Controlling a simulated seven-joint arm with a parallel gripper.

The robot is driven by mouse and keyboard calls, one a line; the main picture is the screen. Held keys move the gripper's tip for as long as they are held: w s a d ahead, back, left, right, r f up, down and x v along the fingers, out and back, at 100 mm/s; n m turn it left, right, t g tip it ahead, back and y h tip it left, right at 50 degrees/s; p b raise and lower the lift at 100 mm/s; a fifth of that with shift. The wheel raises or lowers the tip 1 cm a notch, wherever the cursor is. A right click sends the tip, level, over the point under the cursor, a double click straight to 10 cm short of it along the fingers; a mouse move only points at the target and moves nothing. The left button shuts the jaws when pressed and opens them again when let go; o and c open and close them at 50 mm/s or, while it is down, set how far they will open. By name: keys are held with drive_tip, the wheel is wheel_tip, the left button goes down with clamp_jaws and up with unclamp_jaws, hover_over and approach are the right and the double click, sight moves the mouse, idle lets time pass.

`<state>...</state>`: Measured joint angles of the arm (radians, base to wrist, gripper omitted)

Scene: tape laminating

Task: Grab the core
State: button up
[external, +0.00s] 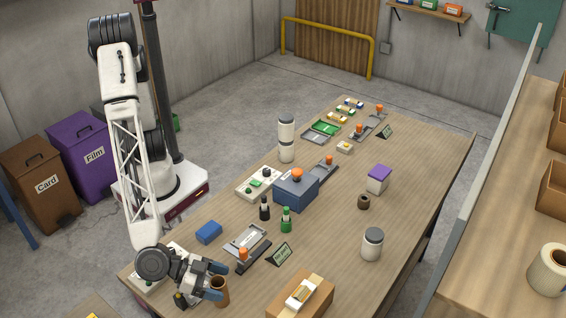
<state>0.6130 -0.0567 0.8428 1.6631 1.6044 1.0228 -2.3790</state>
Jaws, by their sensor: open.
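A brown cardboard core (221,290) stands upright near the table's front edge at the lower left. My gripper (217,281) is low beside it, with its blue fingers apart. One finger is at the core's upper rim and the other overlaps its left side. I cannot tell whether either finger touches it. A shorter, darker brown ring (363,202) stands farther away on the right half of the table, clear of my gripper.
An orange-brown box (300,300) is at the front. The table (335,255) is clear left of the white canister (372,244).

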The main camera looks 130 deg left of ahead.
idle(0.3)
drive_tip(key=c, duration=1)
drive_tip(key=shift+r, duration=0.1)
drive_tip(key=shift+r, duration=4.95)
